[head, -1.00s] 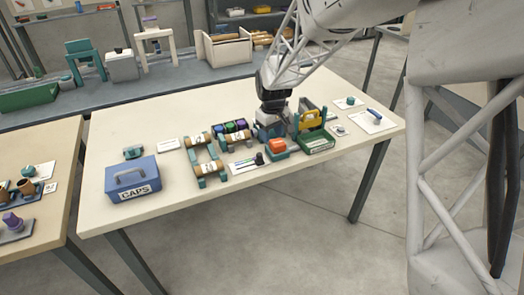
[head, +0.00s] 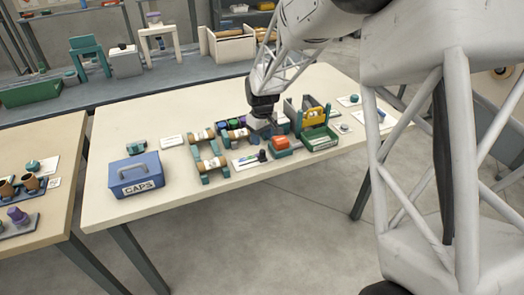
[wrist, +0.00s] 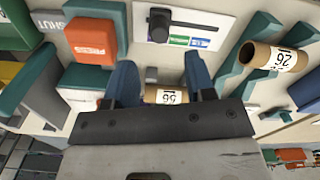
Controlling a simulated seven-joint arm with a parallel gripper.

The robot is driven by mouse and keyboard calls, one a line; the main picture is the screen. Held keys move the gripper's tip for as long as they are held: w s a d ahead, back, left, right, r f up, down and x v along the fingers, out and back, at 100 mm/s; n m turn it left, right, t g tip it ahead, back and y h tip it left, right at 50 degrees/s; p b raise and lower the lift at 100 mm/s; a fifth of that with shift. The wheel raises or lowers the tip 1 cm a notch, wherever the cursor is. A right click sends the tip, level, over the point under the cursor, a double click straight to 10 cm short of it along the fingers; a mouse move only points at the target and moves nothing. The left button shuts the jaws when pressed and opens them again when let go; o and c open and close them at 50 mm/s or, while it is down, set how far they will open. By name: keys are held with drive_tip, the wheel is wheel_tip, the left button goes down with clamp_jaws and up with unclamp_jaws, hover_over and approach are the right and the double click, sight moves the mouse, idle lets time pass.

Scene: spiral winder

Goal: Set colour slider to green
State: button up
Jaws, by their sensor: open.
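The colour slider is a white plate (head: 243,163) near the table's front edge, left of an orange block. Its dark knob (head: 262,155) stands at the right end. In the wrist view the plate (wrist: 150,37) is at the top, turned about. There the black knob (wrist: 160,20) is at the left end, with a dark bar running right from it. A green patch (wrist: 178,40) and a blue patch (wrist: 201,43) show below the bar. My gripper (wrist: 162,80) is open, its blue fingers apart from the slider. It hangs behind the slider in the head view (head: 267,128).
A tube marked 56 (wrist: 168,96) shows between my fingers, and another tube (wrist: 265,57) rests on teal supports. The orange block (wrist: 90,40) stands beside the slider. A green tray (head: 318,138) is to the right. The blue CAPS box (head: 135,174) is far left.

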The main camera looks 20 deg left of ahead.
sight(262, 150)
drive_tip(key=shift+f, duration=3.35)
clamp_jaws()
